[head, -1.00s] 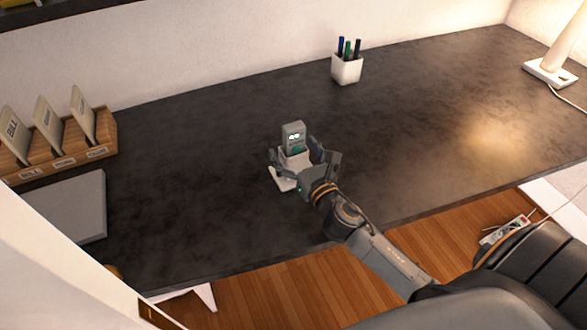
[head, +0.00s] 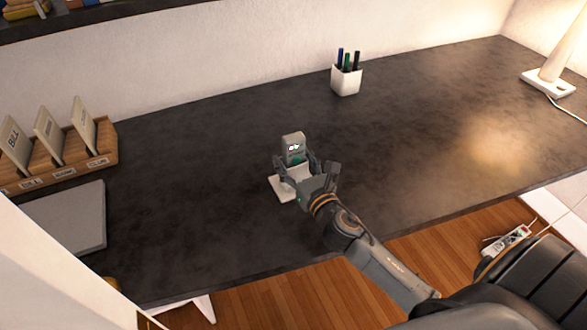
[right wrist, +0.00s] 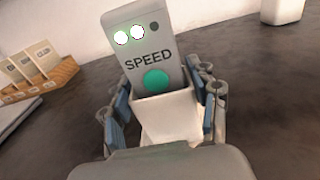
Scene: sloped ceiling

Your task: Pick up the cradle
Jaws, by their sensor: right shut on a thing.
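The cradle (head: 281,189) is a white holder with a flat foot on the dark desk, near the middle of the head view. A grey device (head: 293,146) with small lights stands in it. In the right wrist view, the device (right wrist: 148,52) reads "SPEED" above a green round button, and the white cradle (right wrist: 168,108) is below it. My right gripper (head: 297,170) is shut on the cradle, with fingers on both sides of it. The gripper hides part of the cradle, and I cannot tell whether its foot is off the desk. My left gripper is not in view.
A white cup of pens (head: 346,79) stands at the back. A wooden rack (head: 70,163) of labelled cards and a grey flat slab (head: 70,219) are at the left. A lamp (head: 548,83) stands at the back right. The desk around the cradle is clear.

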